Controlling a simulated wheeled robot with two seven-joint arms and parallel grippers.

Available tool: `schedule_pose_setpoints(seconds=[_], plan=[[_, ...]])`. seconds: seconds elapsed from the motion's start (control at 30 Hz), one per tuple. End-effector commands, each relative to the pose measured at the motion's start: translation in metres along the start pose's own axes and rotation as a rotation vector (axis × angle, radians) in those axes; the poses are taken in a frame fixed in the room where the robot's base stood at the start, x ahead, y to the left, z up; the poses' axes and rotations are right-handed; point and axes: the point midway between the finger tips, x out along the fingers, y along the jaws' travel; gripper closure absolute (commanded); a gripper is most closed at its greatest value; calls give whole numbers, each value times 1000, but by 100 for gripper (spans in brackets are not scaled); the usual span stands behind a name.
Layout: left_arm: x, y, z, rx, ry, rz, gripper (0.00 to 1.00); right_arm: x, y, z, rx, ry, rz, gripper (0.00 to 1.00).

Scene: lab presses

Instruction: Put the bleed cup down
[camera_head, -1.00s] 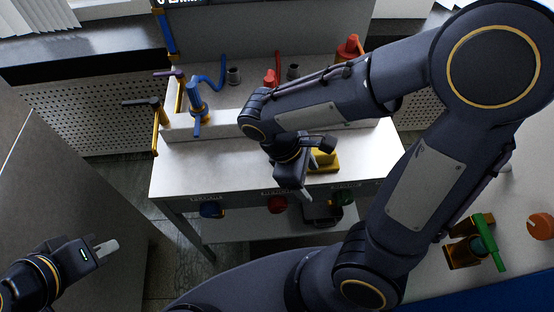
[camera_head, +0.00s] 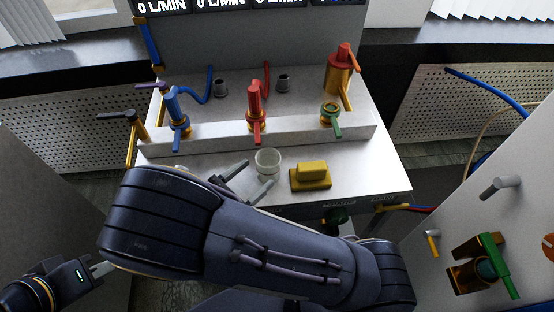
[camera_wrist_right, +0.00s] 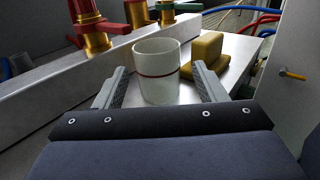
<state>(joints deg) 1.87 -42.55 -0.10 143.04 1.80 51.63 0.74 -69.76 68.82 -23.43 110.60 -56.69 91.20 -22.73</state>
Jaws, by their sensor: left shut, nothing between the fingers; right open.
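The bleed cup (camera_head: 267,162) is a small whitish cup standing upright on the white bench top, left of a yellow block. In the right wrist view the cup (camera_wrist_right: 157,71) shows a dark red line around it and stands between the two fingers, with a gap on each side. My right gripper (camera_head: 248,180) is open, with its fingertips just in front of the cup; it also shows in the right wrist view (camera_wrist_right: 160,88). My left gripper (camera_head: 103,268) is shut and empty at the lower left, far from the cup.
The yellow block (camera_head: 311,176) sits close to the right of the cup. Behind the cup runs a raised ledge with a blue valve (camera_head: 176,110), a red valve (camera_head: 255,107) and a green-handled valve (camera_head: 331,117). Another bench with a green-handled valve (camera_head: 490,265) is at right.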

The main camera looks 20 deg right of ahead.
Motion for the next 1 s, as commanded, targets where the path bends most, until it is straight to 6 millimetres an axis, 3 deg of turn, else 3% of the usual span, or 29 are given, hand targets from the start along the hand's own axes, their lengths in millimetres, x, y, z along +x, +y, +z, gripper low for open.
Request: schedule_pose_setpoints(seconds=[0.6,0.87,1.0], plan=[[3,-1,1,0,0,0,100,73,4,-7,-2,-5,2,35],[3,-1,1,0,0,0,100,76,4,-7,-1,-4,2,35],[3,-1,1,0,0,0,100,76,4,-7,-1,-4,2,51]])
